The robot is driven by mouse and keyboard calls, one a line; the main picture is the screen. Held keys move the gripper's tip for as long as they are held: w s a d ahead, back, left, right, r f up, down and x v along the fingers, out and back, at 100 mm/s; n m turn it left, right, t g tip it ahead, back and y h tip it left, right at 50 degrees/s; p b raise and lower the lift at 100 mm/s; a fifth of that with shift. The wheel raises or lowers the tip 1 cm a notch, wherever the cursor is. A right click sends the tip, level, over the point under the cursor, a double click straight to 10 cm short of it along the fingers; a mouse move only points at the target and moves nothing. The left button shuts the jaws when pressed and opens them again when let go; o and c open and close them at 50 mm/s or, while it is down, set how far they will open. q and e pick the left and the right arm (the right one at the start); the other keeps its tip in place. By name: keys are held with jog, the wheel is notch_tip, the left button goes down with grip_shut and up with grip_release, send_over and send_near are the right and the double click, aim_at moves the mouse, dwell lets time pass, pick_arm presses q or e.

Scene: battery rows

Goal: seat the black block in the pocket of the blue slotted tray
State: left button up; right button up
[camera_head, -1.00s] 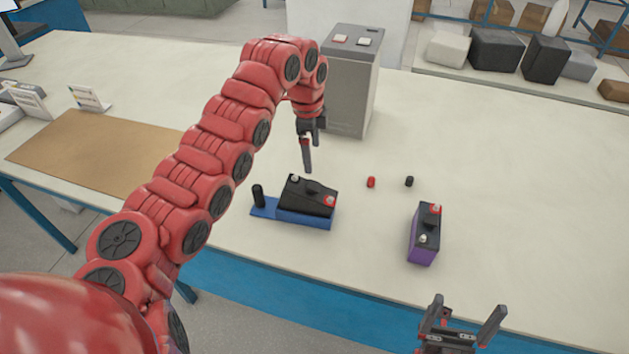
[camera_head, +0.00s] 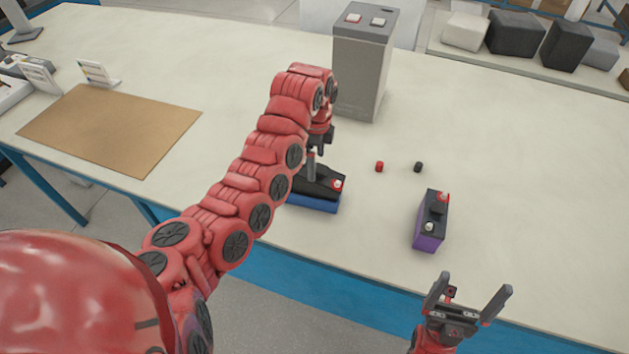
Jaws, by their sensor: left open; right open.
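The black block (camera_head: 322,188), with a red-and-white terminal at its right end, is at the blue slotted tray (camera_head: 318,205). My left arm hides the left part of both. I cannot tell whether the block is level or fully down in the pocket. My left gripper (camera_head: 312,168) is open, pointing down right at the block's top; whether its fingers touch or straddle the block is unclear. My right gripper (camera_head: 472,290) is open and empty at the table's front edge, apart from the block.
A black-and-purple battery (camera_head: 431,220) stands to the right. A small red cap (camera_head: 379,167) and a black cap (camera_head: 418,167) lie behind it. A tall grey case (camera_head: 362,65) stands behind the tray. A brown mat (camera_head: 110,128) lies left. The table's right side is clear.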

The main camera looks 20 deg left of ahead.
pick_arm(q)
jog(key=shift+f, duration=0.8)
jog(key=shift+a+f+p, duration=0.15)
jog(key=shift+f+p, duration=0.15)
jog(key=shift+p, duration=0.2)
jog(key=f+p, duration=0.1)
jog(key=f, duration=0.1)
jog(key=f+p, duration=0.1)
jog(key=shift+w+a+f, duration=0.15)
jog(key=shift+a+f, duration=0.05)
jog(key=shift+f, duration=0.6)
grip_shut()
